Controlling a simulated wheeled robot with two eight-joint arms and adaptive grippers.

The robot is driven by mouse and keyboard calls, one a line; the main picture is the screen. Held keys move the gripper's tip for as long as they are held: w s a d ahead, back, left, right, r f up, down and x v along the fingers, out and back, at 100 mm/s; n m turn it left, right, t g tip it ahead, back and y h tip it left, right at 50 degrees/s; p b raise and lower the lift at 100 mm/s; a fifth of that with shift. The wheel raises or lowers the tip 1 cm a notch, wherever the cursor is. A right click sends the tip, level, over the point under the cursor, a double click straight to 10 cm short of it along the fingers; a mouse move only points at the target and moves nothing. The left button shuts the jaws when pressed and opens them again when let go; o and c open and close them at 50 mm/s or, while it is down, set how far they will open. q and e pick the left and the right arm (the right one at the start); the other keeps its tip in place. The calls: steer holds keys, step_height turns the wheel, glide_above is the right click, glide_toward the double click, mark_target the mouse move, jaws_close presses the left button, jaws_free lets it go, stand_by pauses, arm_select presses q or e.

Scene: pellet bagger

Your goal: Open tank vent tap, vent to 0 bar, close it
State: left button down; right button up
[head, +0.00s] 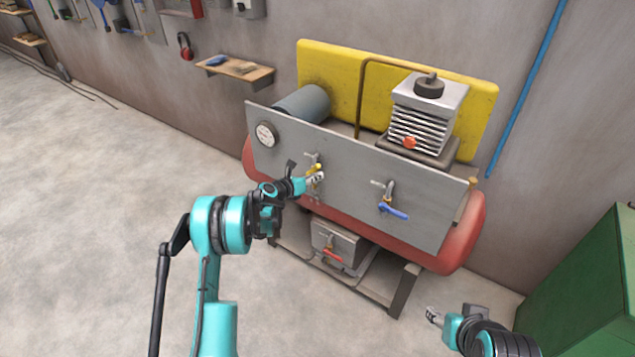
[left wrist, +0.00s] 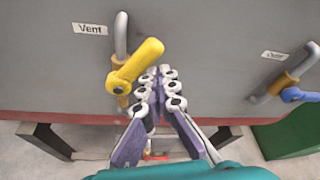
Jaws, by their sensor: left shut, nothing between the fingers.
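The vent tap's yellow lever (head: 315,170) is on the grey panel (head: 352,187) of the red tank. In the left wrist view the yellow lever (left wrist: 139,65) slants up to the right from its tap body, beneath a label reading "Vent" (left wrist: 90,29). My left gripper (head: 317,179) is at the lever. In the left wrist view its fingers (left wrist: 158,80) are closed together, empty, just right of the lever; I cannot tell whether they touch it. The round gauge (head: 265,134) is at the panel's upper left; its reading is too small to tell. My right gripper (head: 434,316) is low at the right, away from the tank.
A blue-lever tap (head: 393,211) is right of the vent tap; it also shows in the left wrist view (left wrist: 297,95). A red lever (head: 332,257) is on the lower grey box. A green cabinet (head: 590,285) stands at the right.

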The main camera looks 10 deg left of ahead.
arm_select(q)
steer(key=shift+w+a+r, duration=0.3)
steer(key=shift+a+r, duration=0.45)
steer(key=shift+r, duration=0.05)
steer(key=shift+w+a+r, duration=0.2)
steer(key=shift+a+r, duration=0.1)
steer(key=shift+a, duration=0.25)
steer(key=shift+a+r, duration=0.1)
steer(key=shift+a, duration=0.15)
